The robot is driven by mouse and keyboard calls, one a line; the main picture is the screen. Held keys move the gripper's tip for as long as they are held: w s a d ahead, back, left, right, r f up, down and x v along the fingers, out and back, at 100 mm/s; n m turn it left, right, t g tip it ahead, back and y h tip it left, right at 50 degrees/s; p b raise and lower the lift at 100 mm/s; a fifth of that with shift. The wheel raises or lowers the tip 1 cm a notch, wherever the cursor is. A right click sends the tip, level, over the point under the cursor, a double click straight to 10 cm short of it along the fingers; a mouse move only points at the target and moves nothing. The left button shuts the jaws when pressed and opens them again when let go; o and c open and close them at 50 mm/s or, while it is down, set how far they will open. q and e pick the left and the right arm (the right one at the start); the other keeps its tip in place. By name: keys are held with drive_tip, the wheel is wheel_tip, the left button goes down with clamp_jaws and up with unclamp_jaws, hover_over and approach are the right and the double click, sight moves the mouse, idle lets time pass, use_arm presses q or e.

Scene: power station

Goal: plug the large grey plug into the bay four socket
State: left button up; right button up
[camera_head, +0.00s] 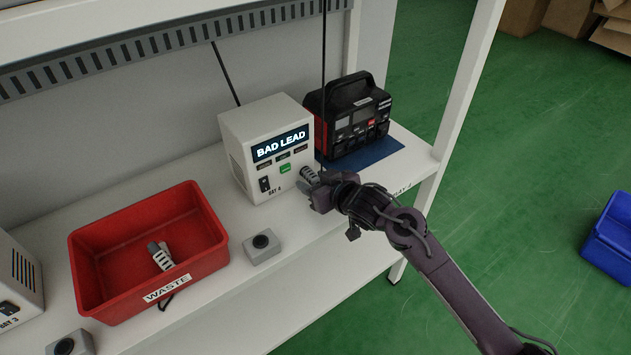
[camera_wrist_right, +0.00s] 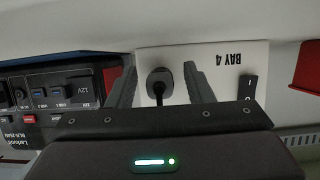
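The white bay four unit (camera_head: 262,150) stands on the bench, its display reading "BAD LEAD". My right gripper (camera_head: 312,178) is at the lower right of its front face. In the right wrist view, its two fingers (camera_wrist_right: 160,88) stand apart on either side of a dark grey plug (camera_wrist_right: 158,80) with a black cable, with gaps to both sides. The plug is at the unit's face, beside the "BAY 4" label; the socket is hidden behind it, and I cannot tell how far in it sits. A grey striped plug (camera_head: 161,256) lies in the red waste bin. My left gripper is not in view.
The red waste bin (camera_head: 205,262) and a grey button box (camera_head: 262,247) stand left of the unit. A black and red power station (camera_head: 350,115) sits close on the right, on a blue mat. A thin cable (camera_head: 323,60) hangs from above. A shelf post (camera_head: 462,85) rises at right.

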drive_tip(key=p+v, duration=0.1)
drive_tip(key=v, duration=0.7)
drive_tip(key=shift+w, duration=0.1)
drive_tip(key=shift+f, duration=0.1)
idle(0.4)
